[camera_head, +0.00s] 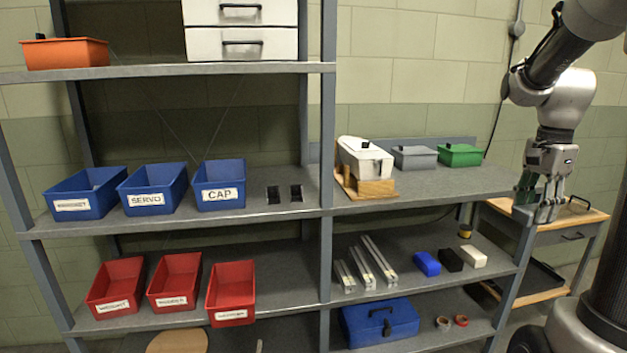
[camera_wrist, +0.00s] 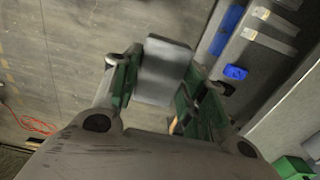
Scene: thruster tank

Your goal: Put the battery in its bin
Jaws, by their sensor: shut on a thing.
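My gripper (camera_head: 541,203) is at the right, in front of the right end of the shelf rack and above its middle shelf's edge. In the wrist view its green-padded fingers are shut on a smooth grey block (camera_wrist: 166,65), held clear of the floor. This block may be the battery; no marking shows on it. Three blue bins, a left one (camera_head: 85,193), SERVO (camera_head: 150,189) and CAP (camera_head: 220,186), stand on the left middle shelf. Three red bins, left (camera_head: 115,288), middle (camera_head: 174,282) and right (camera_head: 231,293), stand below. I cannot read the left blue label or the red labels.
An orange bin (camera_head: 66,53) stands on the top shelf. A white box (camera_head: 365,158), grey box (camera_head: 414,158) and green box (camera_head: 460,155) stand on the right middle shelf. A wooden-topped cart (camera_head: 584,218) is behind my gripper.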

